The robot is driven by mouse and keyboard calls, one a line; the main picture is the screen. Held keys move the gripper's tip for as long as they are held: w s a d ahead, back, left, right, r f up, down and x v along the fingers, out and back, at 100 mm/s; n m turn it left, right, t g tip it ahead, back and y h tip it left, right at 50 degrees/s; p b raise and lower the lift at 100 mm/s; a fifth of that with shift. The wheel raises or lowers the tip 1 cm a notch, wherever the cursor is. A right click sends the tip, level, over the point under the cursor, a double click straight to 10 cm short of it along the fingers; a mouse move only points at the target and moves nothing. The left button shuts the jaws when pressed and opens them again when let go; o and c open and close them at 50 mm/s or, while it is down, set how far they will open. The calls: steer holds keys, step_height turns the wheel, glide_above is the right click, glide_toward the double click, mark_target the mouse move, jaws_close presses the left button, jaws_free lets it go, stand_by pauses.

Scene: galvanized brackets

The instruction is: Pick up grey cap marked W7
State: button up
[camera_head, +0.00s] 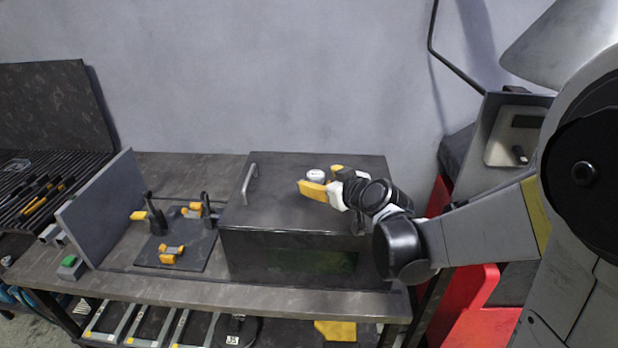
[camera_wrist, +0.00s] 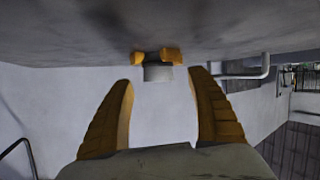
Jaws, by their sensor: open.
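The grey cap (camera_head: 316,174) stands on top of the dark box (camera_head: 285,215); no W7 marking is readable. In the wrist view, which looks upside down, the cap (camera_wrist: 157,73) sits on a small yellow holder (camera_wrist: 172,55) on the box surface. My gripper (camera_head: 318,179) is open, with its yellow fingers low over the box top. In the wrist view my gripper (camera_wrist: 162,80) has nothing between its fingers, and the cap appears just beyond the fingertips, between them. The near finger partly hides the cap's lower part in the head view.
A bent metal handle (camera_head: 250,183) rises from the box's left side. Left of it, a dark plate (camera_head: 190,255) carries yellow clamps and black posts. An upright grey panel (camera_head: 100,210) stands further left. A grey device (camera_head: 510,135) stands behind my arm. The box top's back is clear.

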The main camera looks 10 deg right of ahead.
mark_target(320, 179)
steer(key=x, duration=0.3)
steer(key=shift+f+b, duration=0.15)
steer(key=shift+b, duration=0.2)
steer(key=shift+d, duration=0.1)
steer(key=c, duration=1.3)
steer(key=shift+c, duration=0.2)
steer(key=shift+r, duration=0.2)
